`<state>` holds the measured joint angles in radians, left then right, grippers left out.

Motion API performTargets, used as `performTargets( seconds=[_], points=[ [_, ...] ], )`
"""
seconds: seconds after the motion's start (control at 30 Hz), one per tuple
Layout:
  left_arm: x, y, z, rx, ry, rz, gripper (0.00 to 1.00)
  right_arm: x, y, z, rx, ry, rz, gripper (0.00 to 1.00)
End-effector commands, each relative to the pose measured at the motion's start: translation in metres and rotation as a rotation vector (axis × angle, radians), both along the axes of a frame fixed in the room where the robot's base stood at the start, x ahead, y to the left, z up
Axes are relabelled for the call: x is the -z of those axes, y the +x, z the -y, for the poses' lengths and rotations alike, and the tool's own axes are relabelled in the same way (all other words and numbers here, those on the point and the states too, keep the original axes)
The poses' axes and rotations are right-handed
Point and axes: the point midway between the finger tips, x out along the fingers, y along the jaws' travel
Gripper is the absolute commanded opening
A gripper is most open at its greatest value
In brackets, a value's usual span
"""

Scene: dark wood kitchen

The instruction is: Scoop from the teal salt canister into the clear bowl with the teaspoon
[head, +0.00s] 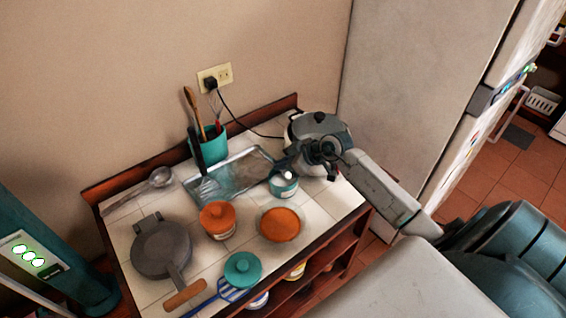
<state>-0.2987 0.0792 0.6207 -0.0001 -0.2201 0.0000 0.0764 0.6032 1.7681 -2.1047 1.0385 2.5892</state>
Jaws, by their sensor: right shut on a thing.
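The teal salt canister (284,188) stands on the tiled counter at the right, with its top open and white inside. My right gripper (290,163) is just above and behind the canister. It is shut on a thin thing, apparently the teaspoon, which is too small and dark to make out well. The clear bowl (280,225) stands in front of the canister, with orange showing in it. A teal lid with a knob (242,268) is at the front of the counter. My left gripper is out of view.
An orange-lidded jar (217,220) stands left of the bowl. A metal tray (230,178) and a teal utensil pot (208,146) are behind. A round pan (162,248), ladle (158,178) and blue slotted turner (232,290) crowd the left and front.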

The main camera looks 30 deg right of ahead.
Motion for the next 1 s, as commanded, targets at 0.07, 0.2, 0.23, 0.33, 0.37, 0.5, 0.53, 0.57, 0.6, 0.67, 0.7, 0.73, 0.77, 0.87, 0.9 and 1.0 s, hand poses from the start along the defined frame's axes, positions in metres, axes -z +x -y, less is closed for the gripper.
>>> performTargets(
  seconds=[0.07, 0.2, 0.23, 0.33, 0.37, 0.5, 0.53, 0.57, 0.6, 0.67, 0.7, 0.73, 0.77, 0.87, 0.9, 1.0],
  points=[
    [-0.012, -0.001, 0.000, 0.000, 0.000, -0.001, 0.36, -0.010, 0.000, 0.000, 0.001, 0.001, 0.000, 0.00],
    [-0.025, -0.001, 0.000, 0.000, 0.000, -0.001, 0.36, -0.020, 0.001, -0.001, 0.001, 0.001, 0.000, 0.00],
    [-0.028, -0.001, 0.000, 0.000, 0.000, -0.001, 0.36, -0.022, 0.001, -0.001, 0.000, 0.000, 0.000, 0.00],
    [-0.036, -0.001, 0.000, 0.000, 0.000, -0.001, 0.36, -0.028, 0.001, -0.001, 0.000, 0.001, 0.001, 0.00],
    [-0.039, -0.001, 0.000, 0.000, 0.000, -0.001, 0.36, -0.030, 0.002, -0.001, -0.001, 0.001, 0.000, 0.00],
    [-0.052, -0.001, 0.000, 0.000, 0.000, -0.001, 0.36, -0.041, 0.005, -0.004, -0.003, -0.011, -0.018, 0.00],
    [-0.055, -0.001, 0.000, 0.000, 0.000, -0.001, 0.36, -0.043, 0.006, -0.005, -0.003, -0.023, -0.035, 0.00],
    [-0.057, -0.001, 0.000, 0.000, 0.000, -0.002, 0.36, -0.045, 0.007, -0.005, -0.002, -0.035, -0.052, 0.00],
    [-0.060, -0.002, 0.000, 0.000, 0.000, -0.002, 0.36, -0.047, 0.008, -0.006, -0.001, -0.050, -0.075, 0.00],
    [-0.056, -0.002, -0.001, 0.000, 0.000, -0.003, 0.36, -0.046, 0.011, -0.007, -0.002, -0.074, -0.108, 0.00],
    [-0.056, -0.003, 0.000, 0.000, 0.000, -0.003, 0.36, -0.049, 0.012, -0.009, -0.003, -0.090, -0.130, 0.00],
    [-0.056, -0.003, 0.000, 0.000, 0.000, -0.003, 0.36, -0.050, 0.013, -0.009, -0.003, -0.100, -0.146, 0.00],
    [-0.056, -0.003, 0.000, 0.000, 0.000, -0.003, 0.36, -0.052, 0.014, -0.009, -0.002, -0.111, -0.162, 0.00],
    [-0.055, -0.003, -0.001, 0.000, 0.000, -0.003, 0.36, -0.056, 0.016, -0.011, -0.001, -0.138, -0.201, 0.00],
    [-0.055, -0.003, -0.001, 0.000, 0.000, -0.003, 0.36, -0.057, 0.016, -0.011, -0.002, -0.146, -0.215, 0.00],
    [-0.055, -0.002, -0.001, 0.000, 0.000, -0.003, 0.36, -0.059, 0.017, -0.011, -0.001, -0.161, -0.236, 0.00]
  ],
)
